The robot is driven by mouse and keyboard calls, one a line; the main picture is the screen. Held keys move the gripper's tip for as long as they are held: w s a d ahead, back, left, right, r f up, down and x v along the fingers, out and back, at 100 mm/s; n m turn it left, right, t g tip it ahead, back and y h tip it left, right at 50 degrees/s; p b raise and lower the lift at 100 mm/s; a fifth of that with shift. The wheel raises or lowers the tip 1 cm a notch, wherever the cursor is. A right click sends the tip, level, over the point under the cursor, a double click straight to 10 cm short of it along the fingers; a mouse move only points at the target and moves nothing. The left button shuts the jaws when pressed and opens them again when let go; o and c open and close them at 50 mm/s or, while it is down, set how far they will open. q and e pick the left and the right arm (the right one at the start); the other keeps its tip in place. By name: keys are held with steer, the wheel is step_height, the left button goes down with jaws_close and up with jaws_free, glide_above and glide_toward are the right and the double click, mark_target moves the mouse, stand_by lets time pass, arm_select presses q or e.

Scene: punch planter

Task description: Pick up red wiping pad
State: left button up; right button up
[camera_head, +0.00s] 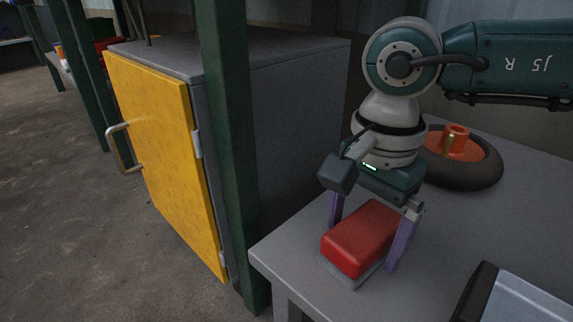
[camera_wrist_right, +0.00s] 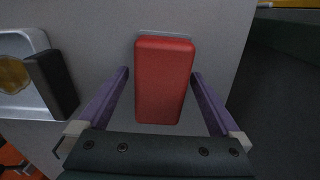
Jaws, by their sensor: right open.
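The red wiping pad (camera_head: 361,239) is a rounded red block on a thin grey base. It lies near the left corner of the grey table (camera_head: 462,228). My right gripper (camera_head: 368,243) is pointed down over it and open, with one purple finger on each side of the pad. In the right wrist view, the pad (camera_wrist_right: 164,80) lies between the two fingertips of the gripper (camera_wrist_right: 160,73), with a gap visible on both sides. My left gripper is in neither view.
An orange-hubbed wheel (camera_head: 485,166) lies on the table behind my right gripper. A grey tray-like object (camera_head: 512,300) sits at the front right. A green post (camera_head: 228,150) stands by the table's left edge, beside a grey cabinet with a yellow door (camera_head: 168,150).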

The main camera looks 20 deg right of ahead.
mark_target(365, 228)
steer(key=shift+r, duration=0.1)
steer(key=shift+w, duration=0.1)
steer(key=c, duration=1.3)
steer(key=shift+r, duration=0.15)
step_height(365, 228, up, 20)
steer(key=p, duration=1.1)
